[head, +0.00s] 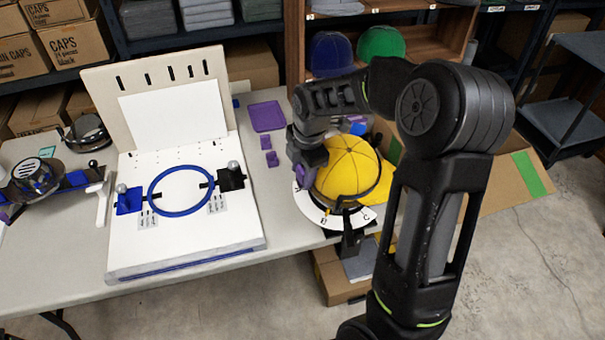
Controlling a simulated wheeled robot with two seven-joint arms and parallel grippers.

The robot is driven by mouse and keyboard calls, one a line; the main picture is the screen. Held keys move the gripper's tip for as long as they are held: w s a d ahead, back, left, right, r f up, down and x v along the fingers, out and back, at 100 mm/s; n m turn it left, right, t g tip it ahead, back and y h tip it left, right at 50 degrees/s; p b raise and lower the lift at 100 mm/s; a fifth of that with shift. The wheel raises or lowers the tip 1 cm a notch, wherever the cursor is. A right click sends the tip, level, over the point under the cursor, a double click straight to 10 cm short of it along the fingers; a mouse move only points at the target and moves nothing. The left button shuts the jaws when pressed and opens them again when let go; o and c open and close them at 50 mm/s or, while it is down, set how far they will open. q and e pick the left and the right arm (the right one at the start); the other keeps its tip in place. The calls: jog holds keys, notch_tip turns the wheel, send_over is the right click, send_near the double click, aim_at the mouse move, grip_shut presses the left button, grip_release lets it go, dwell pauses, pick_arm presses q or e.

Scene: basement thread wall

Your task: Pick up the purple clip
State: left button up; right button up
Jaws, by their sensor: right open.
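Two small purple clips lie on the grey table right of the white board, one (266,142) behind the other (272,159). Another purple piece (304,176) shows at the left side of the yellow cap (348,168), right below my right gripper (308,160). My right gripper is open and points down at the cap's left edge. Its fingertips are partly hidden by its own body, so I cannot tell whether they touch that purple piece. The cap sits on a round white ring (318,213) marked with letters. My left gripper is out of view.
A purple tray (267,116) lies behind the clips. The white board (185,245) with a blue hoop (181,191) fills the table's middle. A black cap frame (88,133) stands at left. Blue (331,53) and green (381,43) caps sit on the wooden shelf behind.

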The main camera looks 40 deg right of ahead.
dwell(0.3)
grip_shut()
dwell(0.3)
